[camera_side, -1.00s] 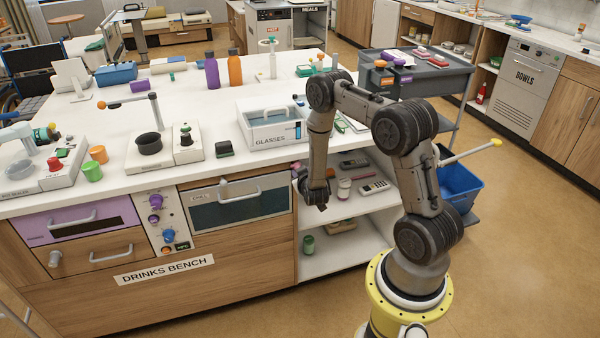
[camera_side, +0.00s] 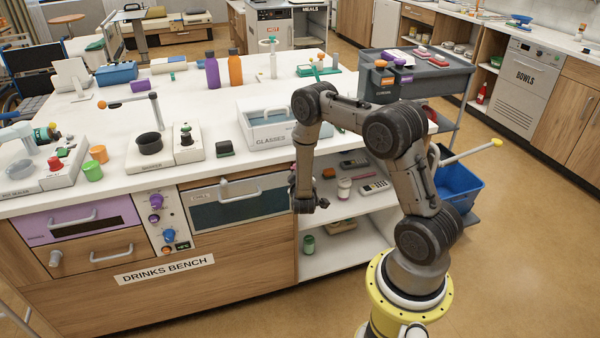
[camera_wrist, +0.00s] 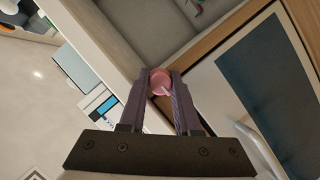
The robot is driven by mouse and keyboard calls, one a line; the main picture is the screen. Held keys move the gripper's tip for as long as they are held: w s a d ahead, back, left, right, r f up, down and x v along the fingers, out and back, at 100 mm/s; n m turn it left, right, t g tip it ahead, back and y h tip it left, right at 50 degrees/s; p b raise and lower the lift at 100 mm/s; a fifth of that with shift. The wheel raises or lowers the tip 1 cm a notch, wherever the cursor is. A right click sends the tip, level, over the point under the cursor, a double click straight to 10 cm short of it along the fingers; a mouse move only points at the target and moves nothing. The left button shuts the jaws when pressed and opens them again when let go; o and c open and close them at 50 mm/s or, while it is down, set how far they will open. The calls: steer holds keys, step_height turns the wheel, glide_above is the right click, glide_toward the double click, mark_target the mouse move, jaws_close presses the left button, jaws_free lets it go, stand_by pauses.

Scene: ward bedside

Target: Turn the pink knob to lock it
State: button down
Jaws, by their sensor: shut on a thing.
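The pink knob (camera_wrist: 160,82) is on the front of the bench, on the wooden strip beside the oven-like door. In the wrist view it sits between the tips of my gripper (camera_wrist: 160,88), which is shut on it from both sides. In the side view my gripper (camera_side: 306,206) is at the bench front, between the dark-windowed door (camera_side: 240,203) and the open shelves. There the arm hides the pink knob.
Open shelves (camera_side: 340,262) with small items lie just right of my gripper. The door's handle (camera_side: 240,192) projects on the left. A GLASSES tray (camera_side: 268,141) stands on the bench top above. A blue bin (camera_side: 460,185) stands on the floor at right.

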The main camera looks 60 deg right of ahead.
steer(key=c, duration=0.6)
jaws_free()
steer(key=v, duration=1.4)
steer(key=shift+d, duration=0.1)
